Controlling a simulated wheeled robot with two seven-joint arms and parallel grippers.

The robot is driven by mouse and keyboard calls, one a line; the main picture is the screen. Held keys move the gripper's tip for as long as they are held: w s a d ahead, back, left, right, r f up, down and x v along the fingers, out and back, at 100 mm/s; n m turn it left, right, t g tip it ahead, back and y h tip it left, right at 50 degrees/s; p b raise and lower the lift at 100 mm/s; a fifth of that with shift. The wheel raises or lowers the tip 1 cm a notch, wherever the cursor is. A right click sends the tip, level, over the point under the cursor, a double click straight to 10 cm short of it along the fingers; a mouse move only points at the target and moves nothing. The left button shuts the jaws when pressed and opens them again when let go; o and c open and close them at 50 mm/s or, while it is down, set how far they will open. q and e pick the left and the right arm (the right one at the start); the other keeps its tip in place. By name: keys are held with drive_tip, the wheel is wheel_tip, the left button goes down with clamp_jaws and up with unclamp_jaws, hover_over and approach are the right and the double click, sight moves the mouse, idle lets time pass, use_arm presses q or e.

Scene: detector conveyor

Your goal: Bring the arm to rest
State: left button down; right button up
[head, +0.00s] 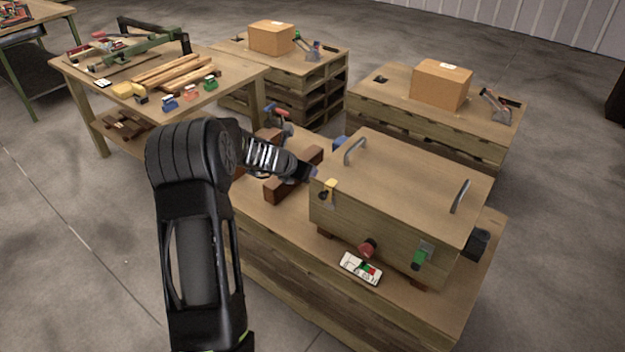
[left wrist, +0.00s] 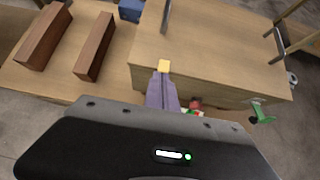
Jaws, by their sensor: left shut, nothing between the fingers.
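My left arm comes in from the lower left in the head view and reaches over the front bench. My left gripper (head: 312,173) is at the near left corner of the wooden box, close to its yellow latch (head: 328,190). In the left wrist view the gripper's purple-grey fingers (left wrist: 162,92) are together and empty, with the yellow latch (left wrist: 163,66) just beyond their tips. I cannot tell whether they touch it. My right gripper is in neither view.
The wooden box (head: 410,175) has two metal handles, a red knob (head: 367,248) and a green latch (head: 420,257). A phone-like device (head: 361,268) lies before it. Brown wooden blocks (head: 290,184) lie to its left. Other benches with cardboard boxes (head: 442,84) stand behind.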

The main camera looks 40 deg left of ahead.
use_arm(q)
drive_tip(key=shift+s+r, duration=0.25)
drive_tip(key=shift+r, duration=0.6)
